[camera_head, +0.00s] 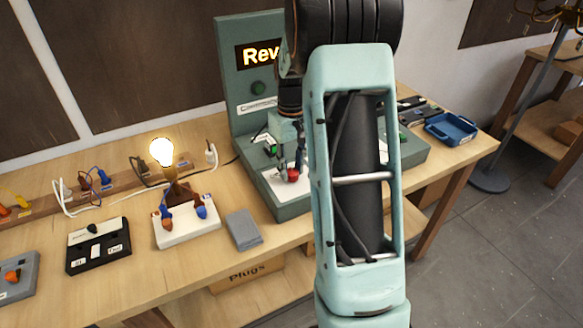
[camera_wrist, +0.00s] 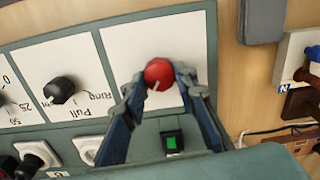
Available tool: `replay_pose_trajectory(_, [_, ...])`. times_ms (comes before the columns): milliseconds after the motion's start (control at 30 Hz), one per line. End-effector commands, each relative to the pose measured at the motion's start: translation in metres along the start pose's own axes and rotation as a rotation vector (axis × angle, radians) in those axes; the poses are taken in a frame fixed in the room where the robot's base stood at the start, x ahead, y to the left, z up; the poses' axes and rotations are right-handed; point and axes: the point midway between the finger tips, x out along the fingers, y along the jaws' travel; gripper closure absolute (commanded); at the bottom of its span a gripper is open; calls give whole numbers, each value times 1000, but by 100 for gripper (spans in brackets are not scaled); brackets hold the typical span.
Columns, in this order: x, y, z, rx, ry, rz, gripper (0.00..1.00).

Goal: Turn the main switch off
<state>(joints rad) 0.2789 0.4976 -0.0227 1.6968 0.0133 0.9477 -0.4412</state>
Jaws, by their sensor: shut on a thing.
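A red round knob (camera_head: 293,175) with a pale pointer line sits on a white plate of the green console (camera_head: 285,212). In the wrist view the red knob (camera_wrist: 158,73) is between the two fingertips of my gripper (camera_wrist: 160,82), which is shut on it. The pointer line slants toward the lower left in that view. In the head view my gripper (camera_head: 290,160) reaches down to the knob, and my arm hides part of the console. Lettering for the knob's positions is not readable.
A lit bulb (camera_head: 162,152) stands on a white base at left. A green-lit button (camera_wrist: 172,143) and a black knob (camera_wrist: 62,90) flank the red knob. The sign (camera_head: 260,55) glows. A grey block (camera_head: 243,230) and a blue tray (camera_head: 450,129) lie on the table.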

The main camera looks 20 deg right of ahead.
Motion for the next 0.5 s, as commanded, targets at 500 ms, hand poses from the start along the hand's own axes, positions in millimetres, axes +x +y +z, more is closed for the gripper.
replay_pose_trajectory(500, [-1, -1, 0, -485, 1, 0, 98])
